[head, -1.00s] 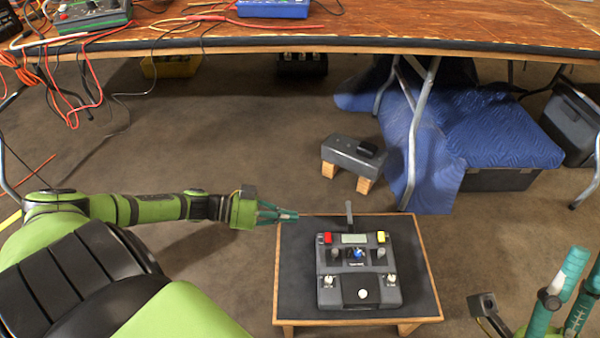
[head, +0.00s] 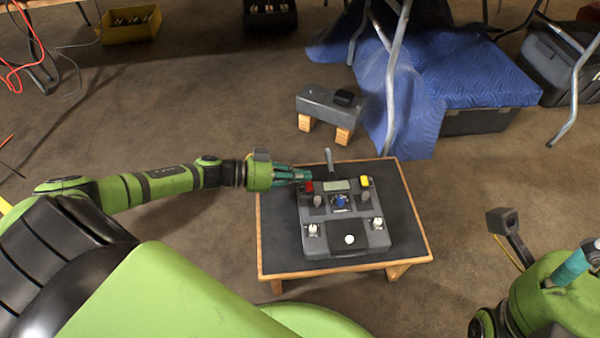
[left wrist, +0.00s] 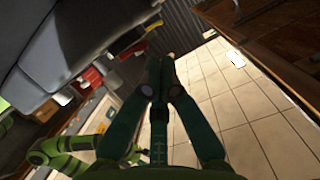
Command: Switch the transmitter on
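The grey transmitter (head: 343,238) lies on a small black-topped, wood-edged table (head: 275,235). It has a red switch (head: 307,187) at far left, a yellow one (head: 364,182) at far right, a small display (head: 336,185), a blue knob (head: 340,201), two sticks and a short antenna (head: 329,160). My left gripper (head: 309,175) looks shut and empty, its tips at the transmitter's far left corner by the red switch; I cannot tell if they touch. Its fingers (left wrist: 161,62) meet in the left wrist view. My right gripper (head: 575,266) is partly cut off at the lower right.
Behind the table stands a grey block on wooden feet (head: 325,108). A blue blanket (head: 470,75) covers a dark case, with metal legs (head: 391,80) beside it. A yellow bin (head: 131,25) is at the back left. Floor left of the table is clear.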

